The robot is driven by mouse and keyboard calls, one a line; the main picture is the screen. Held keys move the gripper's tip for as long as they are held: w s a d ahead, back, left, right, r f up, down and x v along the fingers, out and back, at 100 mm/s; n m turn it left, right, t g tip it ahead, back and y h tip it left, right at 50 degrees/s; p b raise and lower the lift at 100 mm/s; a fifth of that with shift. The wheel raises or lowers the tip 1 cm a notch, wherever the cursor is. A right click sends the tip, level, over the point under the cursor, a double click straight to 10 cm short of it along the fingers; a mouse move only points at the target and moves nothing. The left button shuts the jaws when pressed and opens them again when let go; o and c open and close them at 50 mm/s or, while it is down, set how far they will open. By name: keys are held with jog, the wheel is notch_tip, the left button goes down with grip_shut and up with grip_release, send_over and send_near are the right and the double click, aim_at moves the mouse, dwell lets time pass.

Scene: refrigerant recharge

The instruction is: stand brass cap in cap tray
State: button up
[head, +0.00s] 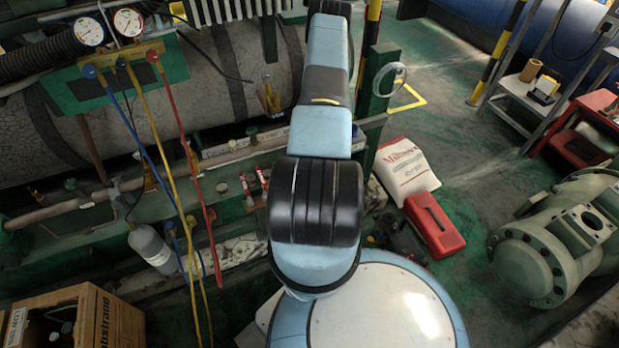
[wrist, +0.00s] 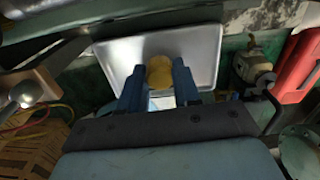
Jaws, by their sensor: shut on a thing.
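The brass cap (wrist: 159,72) shows as a round yellow-brown piece in the wrist view. My gripper (wrist: 158,80) has its two blue fingers shut on it, one on each side. The cap tray (wrist: 205,50), a pale metal tray with a raised rim, lies behind the cap and fingers in the wrist view. The cap appears in front of the tray's middle; I cannot tell whether it touches the tray floor. In the head view my own arm hides the gripper, cap and tray.

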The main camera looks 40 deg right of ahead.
jog(key=o, duration=1)
notch_tip(320, 180, up, 12)
jog(key=shift+r, duration=0.1)
dwell(0.4)
